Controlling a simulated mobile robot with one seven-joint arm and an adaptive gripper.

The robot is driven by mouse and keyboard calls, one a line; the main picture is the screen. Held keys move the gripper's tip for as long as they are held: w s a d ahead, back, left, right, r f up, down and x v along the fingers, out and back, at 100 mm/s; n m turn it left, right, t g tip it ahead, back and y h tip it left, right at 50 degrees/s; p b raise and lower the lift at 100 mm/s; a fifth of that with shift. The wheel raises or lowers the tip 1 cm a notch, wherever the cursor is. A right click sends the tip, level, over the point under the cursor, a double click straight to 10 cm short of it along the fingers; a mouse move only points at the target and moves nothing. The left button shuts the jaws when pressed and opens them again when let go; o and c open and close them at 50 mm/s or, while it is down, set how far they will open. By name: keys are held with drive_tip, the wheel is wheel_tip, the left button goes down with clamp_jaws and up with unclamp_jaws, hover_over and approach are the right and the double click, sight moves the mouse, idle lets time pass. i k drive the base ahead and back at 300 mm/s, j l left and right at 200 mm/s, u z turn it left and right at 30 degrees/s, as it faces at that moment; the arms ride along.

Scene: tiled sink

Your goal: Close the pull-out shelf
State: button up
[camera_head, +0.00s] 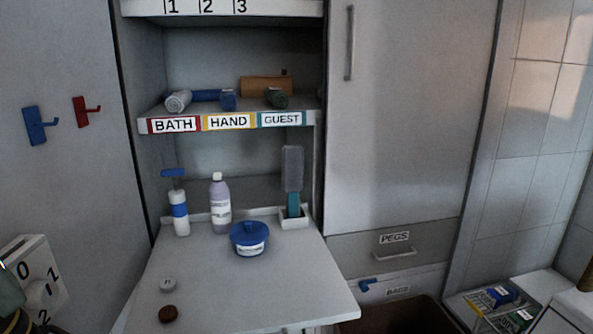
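The pull-out shelf (215,288) is a pale flat board. It sticks out from the tall cabinet toward me, below the shelf labelled BATH, HAND and GUEST. On it stand a white and blue pump bottle (180,212), a lilac bottle (220,205), a lidded blue tub (249,238) and a grey-headed brush in a white holder (293,219). My gripper is not in view.
The labelled shelf (310,121) above holds rolled towels. A tall closed door (405,110) and a PEGS drawer (345,247) are at right. A dial box (48,262) is at lower left. A brown bin (395,318) stands right of the pull-out shelf.

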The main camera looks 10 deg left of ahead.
sight(296, 283)
drive_tip(key=k+j+z, duration=0.1)
drive_tip(key=k+z, duration=0.15)
drive_tip(key=k, duration=0.15)
drive_tip(key=k+z, duration=0.3)
drive_tip(key=k, duration=0.15)
